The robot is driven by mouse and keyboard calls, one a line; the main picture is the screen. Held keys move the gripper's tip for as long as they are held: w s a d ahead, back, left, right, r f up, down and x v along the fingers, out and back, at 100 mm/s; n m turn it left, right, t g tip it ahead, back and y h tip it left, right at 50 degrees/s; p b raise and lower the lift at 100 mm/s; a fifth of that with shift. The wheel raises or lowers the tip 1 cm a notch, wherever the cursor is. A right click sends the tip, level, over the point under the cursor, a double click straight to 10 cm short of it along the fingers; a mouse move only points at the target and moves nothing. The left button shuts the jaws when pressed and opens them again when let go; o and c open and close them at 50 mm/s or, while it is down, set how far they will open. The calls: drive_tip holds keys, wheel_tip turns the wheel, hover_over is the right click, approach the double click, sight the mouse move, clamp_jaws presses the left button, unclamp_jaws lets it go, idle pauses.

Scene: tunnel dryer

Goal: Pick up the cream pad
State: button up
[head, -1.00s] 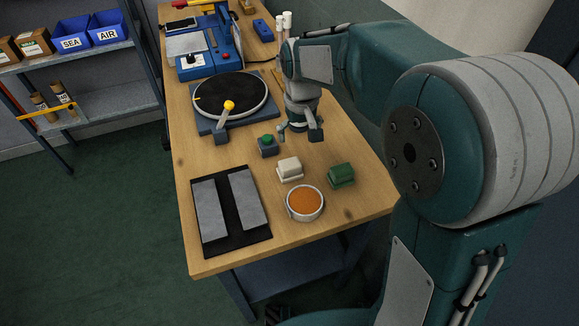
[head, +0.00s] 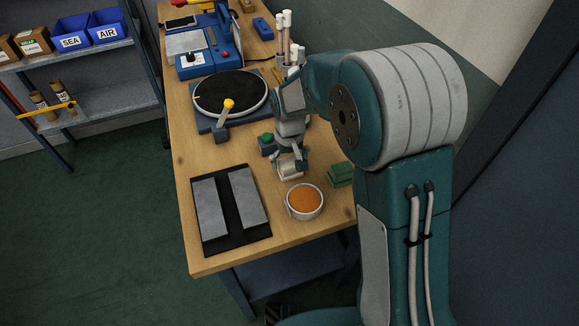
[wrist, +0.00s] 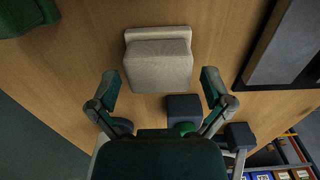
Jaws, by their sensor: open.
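The cream pad (wrist: 158,66) is a pale block on a slightly wider base, lying on the wooden table. In the wrist view it sits just beyond and between the open fingertips, with nothing held. In the head view my gripper (head: 290,170) is over the cream pad (head: 289,172) and partly hides it. My gripper also shows in the wrist view (wrist: 160,86), its two fingers spread to either side of the pad's near end. Whether the fingers touch the pad cannot be told.
A green pad (head: 340,175) and a bowl of orange material (head: 305,202) stand close by. A dark box with a green button (head: 267,143) is behind the gripper. A black mat with two grey plates (head: 232,205) lies to the left. A round turntable (head: 230,92) stands farther back.

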drive_tip(key=shift+f, duration=0.7)
drive_tip(key=c, duration=1)
drive_tip(key=shift+o, duration=0.2)
drive_tip(key=shift+r, duration=0.3)
drive_tip(key=r, duration=0.3)
drive_tip(key=shift+s+r, duration=0.15)
drive_tip(key=shift+s, duration=0.1)
drive_tip(key=s+d+r, duration=0.3)
drive_tip(key=s+r, duration=0.6)
drive_tip(key=s, duration=0.4)
drive_tip(key=shift+d, duration=0.35)
